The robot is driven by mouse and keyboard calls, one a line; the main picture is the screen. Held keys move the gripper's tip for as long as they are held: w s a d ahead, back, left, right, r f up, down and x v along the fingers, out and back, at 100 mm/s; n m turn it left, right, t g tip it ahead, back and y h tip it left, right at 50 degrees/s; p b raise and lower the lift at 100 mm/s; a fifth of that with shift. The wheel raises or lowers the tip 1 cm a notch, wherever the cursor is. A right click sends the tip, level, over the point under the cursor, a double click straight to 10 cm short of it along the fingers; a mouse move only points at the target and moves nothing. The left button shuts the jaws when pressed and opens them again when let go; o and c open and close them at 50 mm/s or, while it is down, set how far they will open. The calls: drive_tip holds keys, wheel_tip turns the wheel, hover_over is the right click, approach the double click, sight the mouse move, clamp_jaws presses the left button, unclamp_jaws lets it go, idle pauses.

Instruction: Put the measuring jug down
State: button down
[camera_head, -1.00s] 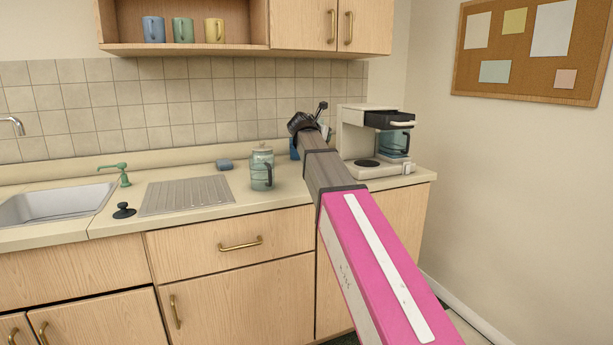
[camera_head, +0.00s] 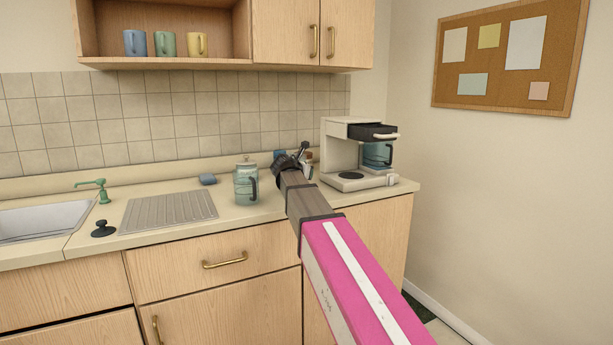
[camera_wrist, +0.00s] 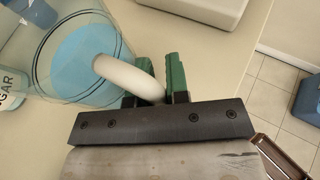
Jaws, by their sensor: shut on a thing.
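The measuring jug (camera_wrist: 45,75) is a clear, round vessel with a blue inside and a white handle (camera_wrist: 128,78). In the wrist view it fills the upper left over the counter. My gripper (camera_wrist: 155,85) has green fingers shut on the white handle. I cannot tell if the jug's base touches the counter. In the head view my arm hides most of the gripper and jug. My gripper (camera_head: 297,160) there is low over the back of the counter, left of the coffee maker.
A coffee maker (camera_head: 340,150) stands right of my gripper, and a lidded glass jug (camera_head: 245,185) with a dark handle stands left. A jar labelled sugar (camera_wrist: 10,88) is beside the held jug. A ribbed drainer (camera_head: 170,210) and sink (camera_head: 40,220) lie further left.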

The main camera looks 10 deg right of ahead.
drive_tip(key=shift+f, duration=0.2)
drive_tip(key=shift+f, duration=0.1)
drive_tip(key=c, duration=1.1)
unclamp_jaws()
drive_tip(key=v, duration=1.2)
